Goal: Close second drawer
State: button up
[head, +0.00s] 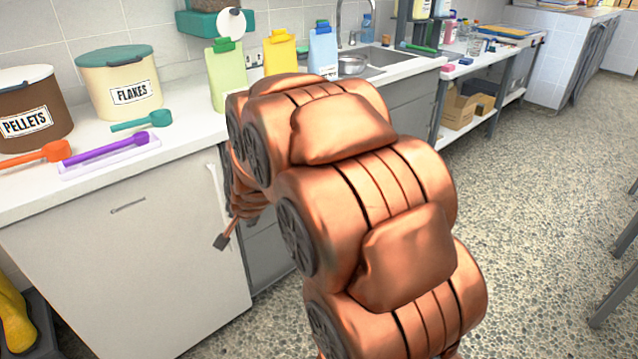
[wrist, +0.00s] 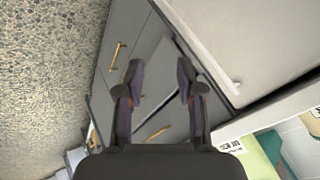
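The grey drawer unit (head: 268,262) sits under the white counter, and my copper arm hides most of it in the head view. In the wrist view the grey drawer fronts (wrist: 150,62) lie ahead of my gripper, with one thin brass handle (wrist: 117,53) at the upper left and another (wrist: 157,132) lower down, seen between the fingers. A paler strip runs beside the right finger; I cannot tell whether it is an opened drawer's edge. My gripper (wrist: 160,72) has its two dark fingers spread apart, with nothing seen held between them. Contact with a front cannot be told.
A white cabinet (head: 130,265) stands left of the drawers. A yellow object (head: 14,320) is at the lower left. Speckled floor (head: 540,190) is open on the right.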

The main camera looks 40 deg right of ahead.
jog(key=w+d+f+m+t+h+b, duration=0.25)
jog(key=w+d+f+m, duration=0.2)
jog(key=d, duration=0.45)
jog(key=w+d+f+m+t+h+b, duration=0.2)
jog(key=w+d+f+m+h+b, duration=0.15)
jog(key=w+d, duration=0.35)
jog(key=s+d+f+m+t+h+b, duration=0.1)
jog(key=d+f+m+h+b, duration=0.25)
jog(key=d, duration=0.55)
jog(key=s+d+f+m+t+h+b, duration=0.1)
jog(key=d+f+m+h+b, duration=0.15)
jog(key=d+m+b, duration=0.4)
jog(key=shift+n+g, duration=0.25)
jog(key=shift+n, duration=0.55)
jog(key=shift+s+d+r+x, duration=0.1)
jog(key=shift+s+r+x, duration=0.05)
jog(key=shift+x, duration=1.35)
jog(key=shift+s+d+r+x, duration=0.15)
jog(key=shift+x, duration=1.3)
jog(key=shift+s+d+r+x, duration=0.1)
jog(key=shift+s+x, duration=0.05)
jog(key=shift+x, duration=1.35)
jog(key=shift+c, duration=0.4)
grip_shut()
